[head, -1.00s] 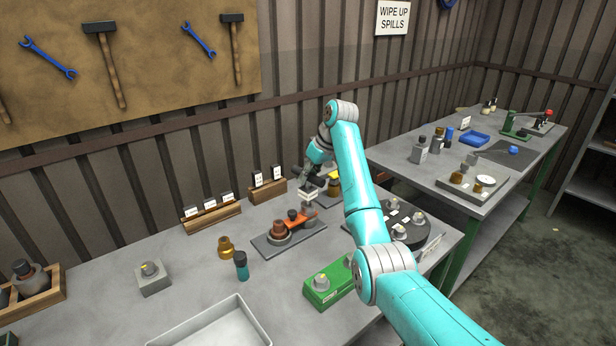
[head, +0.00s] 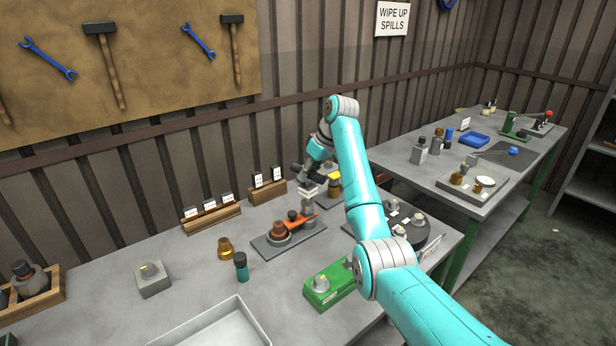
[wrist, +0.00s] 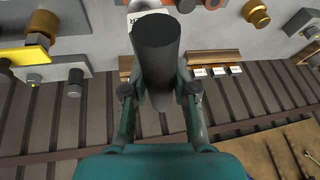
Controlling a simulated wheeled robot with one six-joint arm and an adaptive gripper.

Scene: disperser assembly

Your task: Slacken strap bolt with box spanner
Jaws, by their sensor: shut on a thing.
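My gripper (head: 308,190) is over the right end of the orange strap (head: 297,224). In the wrist view the dark round spanner (wrist: 157,50) stands between the two fingers (wrist: 158,94). The strap bolt itself is hidden by the spanner. I cannot tell whether the spanner's lower end is seated on it. The strap lies on a dark plate (head: 263,246), next to a copper-brown round part (head: 278,230).
A brass fitting (head: 225,247) and a teal bottle (head: 241,266) stand left of the plate. A green block (head: 327,287) is in front, and a dark round tray (head: 416,238) is to the right. Wooden card racks (head: 212,215) stand behind. The bench at left front has free room beside a pale tray (head: 215,325).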

